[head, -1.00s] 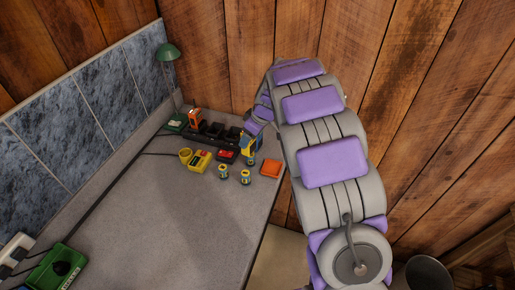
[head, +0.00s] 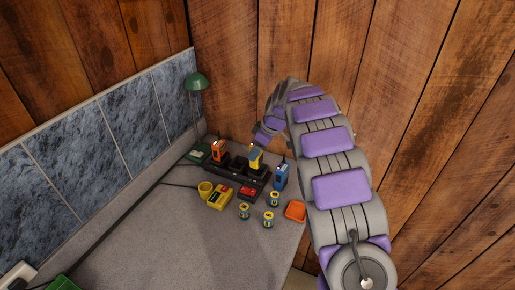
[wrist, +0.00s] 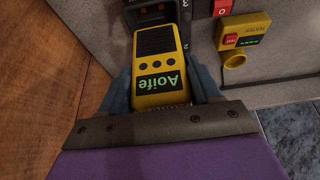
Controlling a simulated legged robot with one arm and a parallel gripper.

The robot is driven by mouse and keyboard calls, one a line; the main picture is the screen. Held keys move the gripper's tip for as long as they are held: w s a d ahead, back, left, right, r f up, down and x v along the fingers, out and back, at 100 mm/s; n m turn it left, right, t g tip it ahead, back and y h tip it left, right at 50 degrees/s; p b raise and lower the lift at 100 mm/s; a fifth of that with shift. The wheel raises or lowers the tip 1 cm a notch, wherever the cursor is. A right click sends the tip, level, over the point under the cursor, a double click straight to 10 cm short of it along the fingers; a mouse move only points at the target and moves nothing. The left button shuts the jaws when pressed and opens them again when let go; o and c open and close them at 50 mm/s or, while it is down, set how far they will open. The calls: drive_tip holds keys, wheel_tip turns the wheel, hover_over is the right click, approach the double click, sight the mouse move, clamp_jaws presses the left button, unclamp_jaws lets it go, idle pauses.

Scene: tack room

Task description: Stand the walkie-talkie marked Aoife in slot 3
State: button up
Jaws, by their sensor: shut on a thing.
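The yellow walkie-talkie marked Aoife (wrist: 158,60) is held in my gripper (wrist: 165,95), with one finger on each side. Its green label reads upside down in the wrist view. In the head view this yellow walkie-talkie (head: 256,157) is at the black slotted rack (head: 222,172), right of its middle. A dark part of the rack with small numbers (wrist: 185,45) borders it in the wrist view. I cannot tell which slot it is at or whether it is seated.
An orange walkie-talkie (head: 218,151) stands at the rack's left end and a blue one (head: 281,176) at its right. In front are a yellow tester (head: 219,197), three small batteries (head: 268,219) and an orange tray (head: 295,210). A green lamp (head: 195,82) stands behind.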

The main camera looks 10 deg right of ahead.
sight(261, 158)
drive_tip(key=f, duration=0.2)
drive_tip(key=d+f, duration=0.1)
drive_tip(key=f, duration=0.1)
drive_tip(key=shift+f+b, duration=0.1)
drive_tip(key=shift+b, duration=0.3)
drive_tip(key=shift+f, duration=0.2)
drive_tip(key=shift+a, duration=0.3)
drive_tip(key=shift+d, duration=0.15)
drive_tip(key=shift+b, duration=0.7)
idle(0.4)
drive_tip(key=shift+s+f+b, duration=0.1)
drive_tip(key=shift+f+b, duration=0.25)
drive_tip(key=shift+f, duration=0.2)
drive_tip(key=o, duration=0.9)
